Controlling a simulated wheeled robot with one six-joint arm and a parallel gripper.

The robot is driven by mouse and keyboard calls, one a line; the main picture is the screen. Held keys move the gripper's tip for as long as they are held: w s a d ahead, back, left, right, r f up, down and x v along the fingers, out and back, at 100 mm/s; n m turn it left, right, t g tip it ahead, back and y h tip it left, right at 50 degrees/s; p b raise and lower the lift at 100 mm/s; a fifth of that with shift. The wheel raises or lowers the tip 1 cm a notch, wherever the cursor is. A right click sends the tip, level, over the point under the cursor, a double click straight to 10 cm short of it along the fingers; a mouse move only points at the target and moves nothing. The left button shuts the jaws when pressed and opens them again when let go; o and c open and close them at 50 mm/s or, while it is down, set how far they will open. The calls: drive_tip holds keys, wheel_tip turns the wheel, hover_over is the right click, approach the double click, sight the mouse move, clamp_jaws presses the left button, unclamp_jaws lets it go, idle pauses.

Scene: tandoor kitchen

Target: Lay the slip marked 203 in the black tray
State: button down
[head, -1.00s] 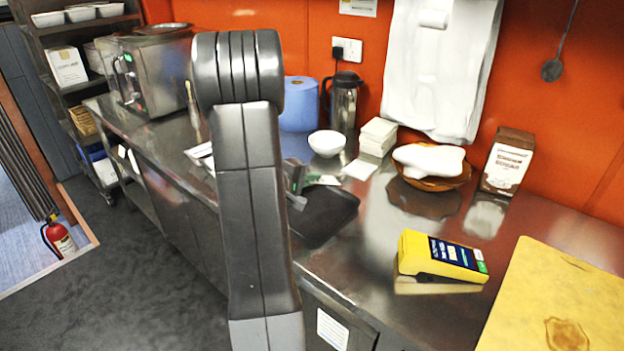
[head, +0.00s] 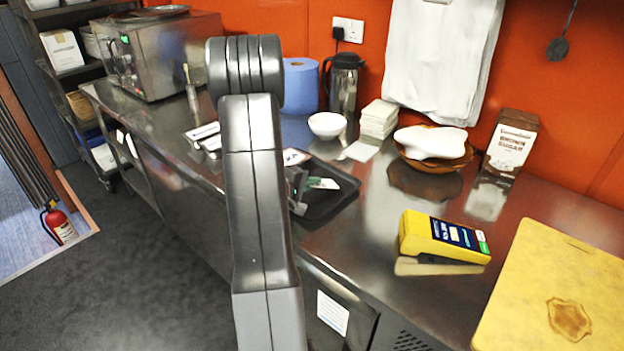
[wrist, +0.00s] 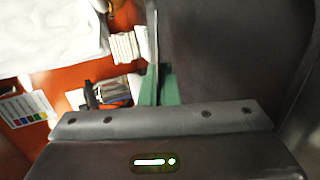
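The black tray (head: 332,208) lies on the steel counter, partly hidden behind my arm in the head view. My gripper (head: 300,187) is over the tray, with its fingertips partly hidden. A white slip with a green patch (head: 328,184) shows at the fingers, above the tray's surface. In the wrist view the green finger pads (wrist: 160,88) are close together on a thin pale edge (wrist: 153,40), which looks like the slip seen edge-on. I cannot read its number. Another white slip (head: 294,157) shows near the tray's far left edge, partly behind my arm.
A white bowl (head: 327,126), stacked white paper (head: 378,118) and a flask (head: 343,85) stand behind the tray. A yellow card terminal (head: 443,237) and yellow board (head: 560,290) are to the right. More pale slips (head: 203,134) lie left of my arm.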

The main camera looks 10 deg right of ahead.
drive_tip(key=shift+f, duration=0.1)
drive_tip(key=c, duration=1.6)
unclamp_jaws()
drive_tip(key=shift+a, duration=0.1)
drive_tip(key=shift+s+a+f+b, duration=0.1)
drive_tip(key=shift+s+a+b, duration=0.55)
drive_tip(key=shift+a, duration=0.25)
drive_tip(key=shift+s+a+b, duration=0.6)
drive_tip(key=shift+a, duration=0.3)
drive_tip(key=shift+s+a+f+b, duration=0.1)
drive_tip(key=shift+s+a+b, duration=0.55)
drive_tip(key=shift+a, duration=0.25)
wheel_tip(320, 180, up, 6)
drive_tip(key=p, duration=0.1)
drive_tip(key=shift+r, duration=0.2)
drive_tip(key=shift+w, duration=0.1)
